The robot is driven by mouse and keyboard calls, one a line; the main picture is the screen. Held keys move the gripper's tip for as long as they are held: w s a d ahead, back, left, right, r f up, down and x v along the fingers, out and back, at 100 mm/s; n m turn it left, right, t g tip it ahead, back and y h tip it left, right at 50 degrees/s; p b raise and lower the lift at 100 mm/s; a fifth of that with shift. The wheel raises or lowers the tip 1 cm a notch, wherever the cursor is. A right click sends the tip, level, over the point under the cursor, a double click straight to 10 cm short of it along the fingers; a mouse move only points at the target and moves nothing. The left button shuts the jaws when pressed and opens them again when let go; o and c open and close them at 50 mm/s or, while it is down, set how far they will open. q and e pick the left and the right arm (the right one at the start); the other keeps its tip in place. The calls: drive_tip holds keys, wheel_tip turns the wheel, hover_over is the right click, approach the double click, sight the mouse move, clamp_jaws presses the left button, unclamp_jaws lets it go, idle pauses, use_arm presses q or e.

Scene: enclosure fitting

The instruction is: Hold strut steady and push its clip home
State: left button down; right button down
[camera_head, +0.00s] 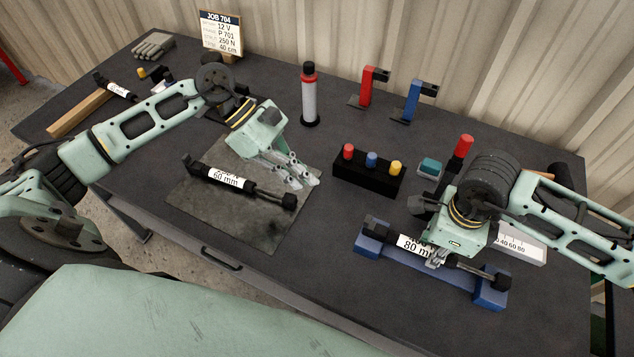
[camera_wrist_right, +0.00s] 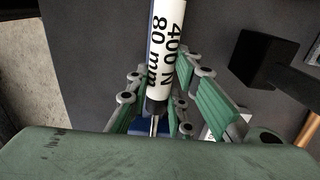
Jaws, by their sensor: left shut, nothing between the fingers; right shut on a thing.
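A gas strut labelled 80 mm (camera_head: 410,243) lies along a blue cradle (camera_head: 372,246) at the front right. My right gripper (camera_head: 436,261) is shut on it, near the end of its white label. In the right wrist view the strut (camera_wrist_right: 166,45) reads 400 N and 80 mm and runs between the green finger pads. Black end fittings sit over the cradle's two blocks; I cannot tell whether a clip is seated. My left gripper (camera_head: 302,178) is shut and empty, over the grey mat (camera_head: 228,222), beside a strut labelled 60 mm (camera_head: 228,178).
A black box with red, blue and yellow buttons (camera_head: 368,179) stands mid-table. Another strut (camera_head: 118,90) lies far left. The dark table (camera_head: 300,250) is clear between mat and cradle.

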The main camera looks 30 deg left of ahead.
sight(368, 220)
use_arm(q)
drive_tip(key=x, duration=0.9)
drive_tip(key=shift+d+r, duration=0.1)
drive_tip(key=shift+r, duration=0.1)
drive_tip(key=shift+d, duration=1.7)
drive_tip(key=shift+d+r, duration=0.1)
drive_tip(key=shift+d, duration=1.15)
